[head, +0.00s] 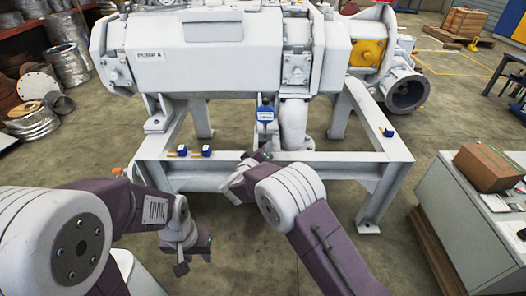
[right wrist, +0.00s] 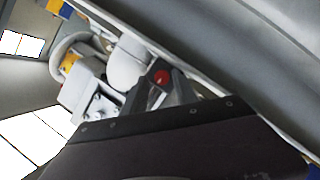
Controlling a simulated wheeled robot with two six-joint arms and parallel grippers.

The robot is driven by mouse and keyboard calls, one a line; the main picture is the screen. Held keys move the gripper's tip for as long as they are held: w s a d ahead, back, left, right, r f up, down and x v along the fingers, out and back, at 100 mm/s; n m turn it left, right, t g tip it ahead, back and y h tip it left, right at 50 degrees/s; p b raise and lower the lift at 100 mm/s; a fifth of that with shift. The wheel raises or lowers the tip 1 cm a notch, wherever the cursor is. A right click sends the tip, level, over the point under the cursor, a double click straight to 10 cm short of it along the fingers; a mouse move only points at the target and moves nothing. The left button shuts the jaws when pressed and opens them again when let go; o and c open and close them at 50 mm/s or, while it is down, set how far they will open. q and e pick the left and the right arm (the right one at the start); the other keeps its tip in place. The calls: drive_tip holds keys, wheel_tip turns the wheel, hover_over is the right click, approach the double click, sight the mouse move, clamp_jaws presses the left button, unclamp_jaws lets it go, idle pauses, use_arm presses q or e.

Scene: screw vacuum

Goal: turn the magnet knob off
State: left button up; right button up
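A blue gauge with a pale display (head: 265,114) stands upright at the middle of the white machine frame, above its front beam. A round red knob (right wrist: 162,77) shows in the right wrist view on a dark grey part; I cannot tell for sure that it is the magnet knob. My right gripper (head: 235,188) is by the front beam, below and left of the gauge, partly hidden by its own wrist. My left gripper (head: 194,258) hangs low in front of the frame, away from the gauge. The opening of either gripper is not clear.
The white machine (head: 215,50) spans the back on its frame (head: 375,150). A grey cabinet (head: 455,210) with a cardboard box (head: 488,167) stands at right.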

drive_tip(key=shift+s+a+f, duration=0.1)
drive_tip(key=shift+f, duration=0.15)
